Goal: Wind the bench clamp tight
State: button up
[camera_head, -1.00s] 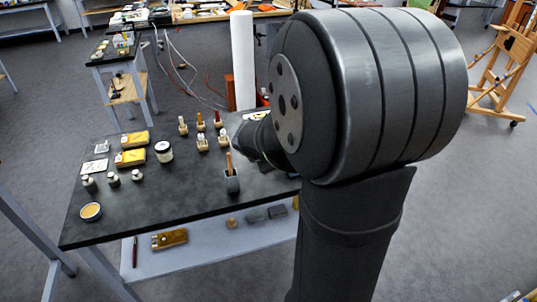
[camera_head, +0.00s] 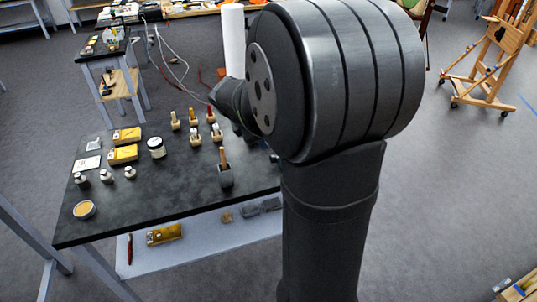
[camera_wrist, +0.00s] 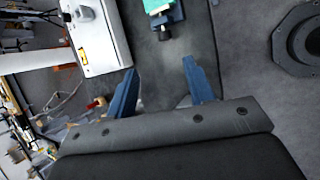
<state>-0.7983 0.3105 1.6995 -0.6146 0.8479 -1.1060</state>
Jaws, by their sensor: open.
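In the wrist view, my gripper (camera_wrist: 160,84) shows two blue fingers spread apart with nothing between them. Beyond the fingertips, at the top edge, is a small blue device (camera_wrist: 166,20) holding a green and white piece, with a small knob-like end toward me. It may be the bench clamp; it is cut off by the frame and I cannot tell how tight it is. The gripper is apart from it. In the head view my arm hides the gripper, and I cannot make out a clamp there.
A dark table (camera_head: 150,205) holds a bowl (camera_head: 84,210), jars, yellow packets (camera_head: 124,154) and several upright wooden-handled tools. A white roll (camera_head: 232,45) stands behind it. A wooden easel (camera_head: 490,60) stands right. A white box-like unit (camera_wrist: 98,40) lies left of the blue device.

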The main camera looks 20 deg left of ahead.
jog(key=w+f, duration=0.2)
jog(key=f, duration=0.3)
jog(key=w+f+g, duration=0.1)
jog(key=w+f, duration=0.2)
jog(key=f, duration=0.1)
jog(key=w+f+g+h, duration=0.1)
jog(key=w+f, duration=0.2)
jog(key=f, duration=0.2)
jog(key=shift+a+f+n, duration=0.1)
jog(key=shift+f+n, duration=0.25)
jog(key=shift+n, duration=0.05)
jog(key=shift+c, duration=0.2)
jog(key=c, duration=1)
jog(key=shift+o, duration=0.2)
